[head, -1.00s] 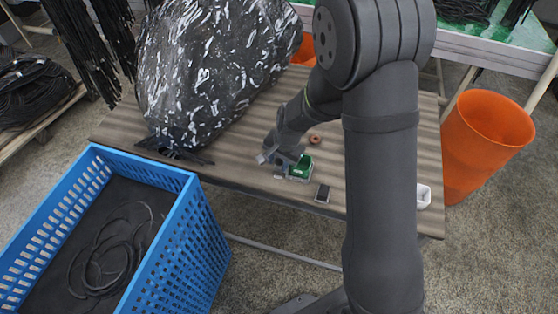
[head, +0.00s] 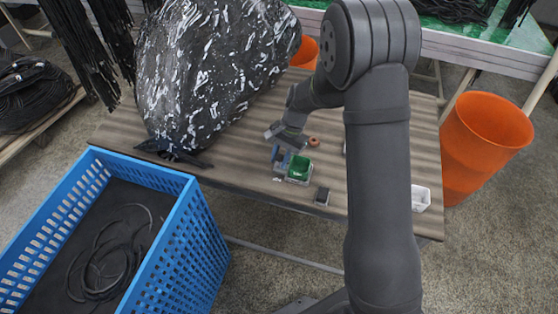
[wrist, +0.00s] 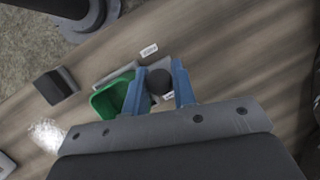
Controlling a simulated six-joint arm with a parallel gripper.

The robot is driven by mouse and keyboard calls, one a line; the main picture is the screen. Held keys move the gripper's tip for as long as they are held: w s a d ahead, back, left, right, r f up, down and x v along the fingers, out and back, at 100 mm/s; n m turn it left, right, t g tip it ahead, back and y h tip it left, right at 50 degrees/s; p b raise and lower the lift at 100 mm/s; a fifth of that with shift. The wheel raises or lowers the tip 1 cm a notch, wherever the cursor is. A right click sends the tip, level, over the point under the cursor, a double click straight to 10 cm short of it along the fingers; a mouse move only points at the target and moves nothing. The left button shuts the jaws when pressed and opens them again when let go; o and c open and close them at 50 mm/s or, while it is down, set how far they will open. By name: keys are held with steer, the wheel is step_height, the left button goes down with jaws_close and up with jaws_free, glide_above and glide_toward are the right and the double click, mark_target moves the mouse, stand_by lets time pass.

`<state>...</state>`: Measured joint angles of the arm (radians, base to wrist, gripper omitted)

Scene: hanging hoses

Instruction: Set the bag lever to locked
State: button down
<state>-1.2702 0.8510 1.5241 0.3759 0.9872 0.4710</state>
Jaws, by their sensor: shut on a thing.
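A small grey device with a green housing (head: 300,168) sits on the wooden table (head: 240,180), near its front edge. The wrist view also shows the green part (wrist: 110,97), left of my fingers. A round black knob (wrist: 159,82) stands beside it, between my two blue fingers. My gripper (head: 281,158) points down at the left side of the device and is shut on this knob, which seems to be the lever's end. The lever's shaft is mostly hidden, and I cannot tell its setting. A big black bag (head: 210,75) with white flecks lies on the table behind.
A small dark box (head: 322,196) and a white container (head: 421,198) are right of the device. An orange ring (head: 314,142) lies behind it. A blue crate (head: 190,230) with hoses stands front left, an orange bin (head: 483,140) at right.

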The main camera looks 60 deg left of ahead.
steer(key=w+a+g+h, duration=0.1)
steer(key=g+h, duration=0.2)
steer(key=shift+w+a+f, duration=0.15)
steer(key=shift+w+a, duration=0.2)
steer(key=shift+w+a+f+m+g+h, duration=0.2)
steer(key=shift+w+a+g+h, duration=0.1)
steer(key=shift+g+h, duration=0.35)
steer(key=shift+w+a+f+m+g+h, duration=0.1)
steer(key=shift+w+a+m+g+h, duration=0.15)
steer(key=shift+g+h, duration=0.35)
steer(key=shift+g, duration=0.35)
steer(key=c, duration=1.5)
jaws_free()
steer(key=v, duration=0.7)
steer(key=shift+r, duration=0.2)
steer(key=shift+w, duration=0.1)
